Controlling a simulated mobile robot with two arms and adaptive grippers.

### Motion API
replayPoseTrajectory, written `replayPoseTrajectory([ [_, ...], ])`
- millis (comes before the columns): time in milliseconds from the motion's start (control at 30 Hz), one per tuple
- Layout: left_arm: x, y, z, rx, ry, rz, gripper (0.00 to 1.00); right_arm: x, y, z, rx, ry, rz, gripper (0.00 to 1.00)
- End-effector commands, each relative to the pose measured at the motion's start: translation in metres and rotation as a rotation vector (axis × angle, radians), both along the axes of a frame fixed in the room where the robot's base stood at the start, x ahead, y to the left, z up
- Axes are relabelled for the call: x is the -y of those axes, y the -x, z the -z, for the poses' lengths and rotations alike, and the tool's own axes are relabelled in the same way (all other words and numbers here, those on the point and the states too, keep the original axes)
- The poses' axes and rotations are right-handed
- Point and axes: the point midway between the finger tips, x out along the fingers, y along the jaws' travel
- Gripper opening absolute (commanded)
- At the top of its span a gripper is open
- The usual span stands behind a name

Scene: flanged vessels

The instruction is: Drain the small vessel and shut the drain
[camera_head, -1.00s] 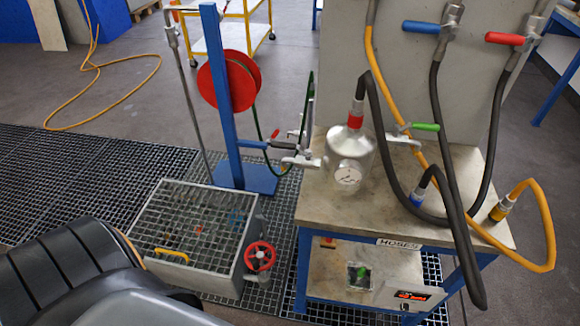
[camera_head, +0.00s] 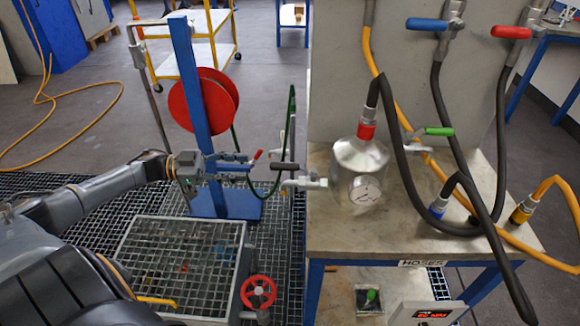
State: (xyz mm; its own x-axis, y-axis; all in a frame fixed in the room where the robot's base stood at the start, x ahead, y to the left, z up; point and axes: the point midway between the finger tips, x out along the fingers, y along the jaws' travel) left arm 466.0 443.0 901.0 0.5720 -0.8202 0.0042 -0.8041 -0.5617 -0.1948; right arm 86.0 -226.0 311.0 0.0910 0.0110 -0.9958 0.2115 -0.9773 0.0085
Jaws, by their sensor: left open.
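The small vessel (camera_head: 346,158) is a shiny metal cylinder with a round dial gauge (camera_head: 364,191) on its front. It stands at the left edge of the bench, with a red coupling (camera_head: 366,131) and a black hose on top. A drain valve (camera_head: 302,183) with a dark lever (camera_head: 285,166) sticks out from its left side; the lever lies about level. My left gripper (camera_head: 250,165) is open and reaches in from the left, past the blue post, its fingers just left of the lever. Contact cannot be told. My right gripper is out of view.
A blue post (camera_head: 195,90) with a red hose reel (camera_head: 218,100) stands behind my left gripper. A grated basin (camera_head: 180,258) with a red handwheel (camera_head: 258,291) is below. The bench (camera_head: 440,228) carries hoses with blue and yellow couplings.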

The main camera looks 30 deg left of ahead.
Motion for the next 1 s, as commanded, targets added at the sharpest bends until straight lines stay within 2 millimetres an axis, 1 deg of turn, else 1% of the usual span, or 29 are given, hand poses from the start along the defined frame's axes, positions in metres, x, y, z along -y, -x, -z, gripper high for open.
replayPoseTrajectory([
  [67, 0.006, 0.004, -0.009, -0.002, -0.003, 0.05, 0.42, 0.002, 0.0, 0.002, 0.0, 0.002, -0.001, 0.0],
  [167, 0.012, 0.003, -0.014, -0.003, 0.0, 0.067, 0.42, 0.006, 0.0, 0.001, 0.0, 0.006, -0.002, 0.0],
  [267, 0.023, -0.004, -0.015, 0.0, 0.001, 0.066, 0.42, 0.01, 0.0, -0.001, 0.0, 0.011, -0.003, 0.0],
  [600, 0.084, -0.041, -0.016, 0.002, 0.003, 0.063, 0.42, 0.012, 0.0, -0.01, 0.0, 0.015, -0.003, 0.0],
  [700, 0.099, -0.051, -0.016, 0.001, 0.003, 0.062, 0.42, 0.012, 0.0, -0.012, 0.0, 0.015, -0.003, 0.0],
  [833, 0.114, -0.06, -0.014, -0.001, 0.001, 0.06, 0.42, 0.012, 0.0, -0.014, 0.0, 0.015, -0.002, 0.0],
  [1000, 0.123, -0.066, -0.013, -0.002, 0.0, 0.06, 0.42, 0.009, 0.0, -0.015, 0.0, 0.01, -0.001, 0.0],
])
